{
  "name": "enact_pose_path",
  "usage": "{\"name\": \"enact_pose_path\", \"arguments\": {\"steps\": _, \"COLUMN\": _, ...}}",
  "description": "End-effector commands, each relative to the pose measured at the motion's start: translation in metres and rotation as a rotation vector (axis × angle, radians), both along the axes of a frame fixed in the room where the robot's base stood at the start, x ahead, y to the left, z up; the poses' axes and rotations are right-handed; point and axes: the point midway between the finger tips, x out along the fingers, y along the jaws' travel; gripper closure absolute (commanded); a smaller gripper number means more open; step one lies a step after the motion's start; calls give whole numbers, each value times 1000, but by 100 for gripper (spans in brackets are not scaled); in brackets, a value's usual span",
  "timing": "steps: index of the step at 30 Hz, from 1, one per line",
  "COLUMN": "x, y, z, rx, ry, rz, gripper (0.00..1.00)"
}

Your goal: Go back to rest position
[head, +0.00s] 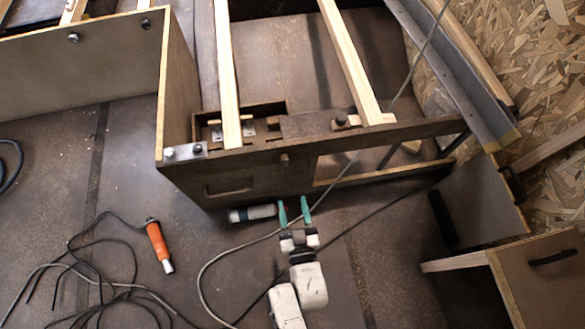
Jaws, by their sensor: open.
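My gripper (294,213) shows in the head view near the lower middle, its two green fingers apart and pointing up the picture. No object shows between the fingers. My white arm reaches up to it from the bottom edge. I cannot tell whether the cylinder touches the left finger.
An orange tool (157,244) lies on the floor at left, beside tangled black cables (95,290). A grey cable (205,275) curves past my arm. A brown cabinet (540,275) stands at lower right. Brown floor (400,270) between my arm and the cabinet looks mostly clear.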

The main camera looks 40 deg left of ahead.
Motion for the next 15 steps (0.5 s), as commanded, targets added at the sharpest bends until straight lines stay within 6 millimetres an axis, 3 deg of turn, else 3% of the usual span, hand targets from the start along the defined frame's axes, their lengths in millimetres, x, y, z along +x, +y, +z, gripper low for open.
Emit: {"name": "enact_pose_path", "arguments": {"steps": 15, "x": 5, "y": -4, "z": 0, "rx": -13, "ry": 16, "rz": -8, "gripper": 49}}
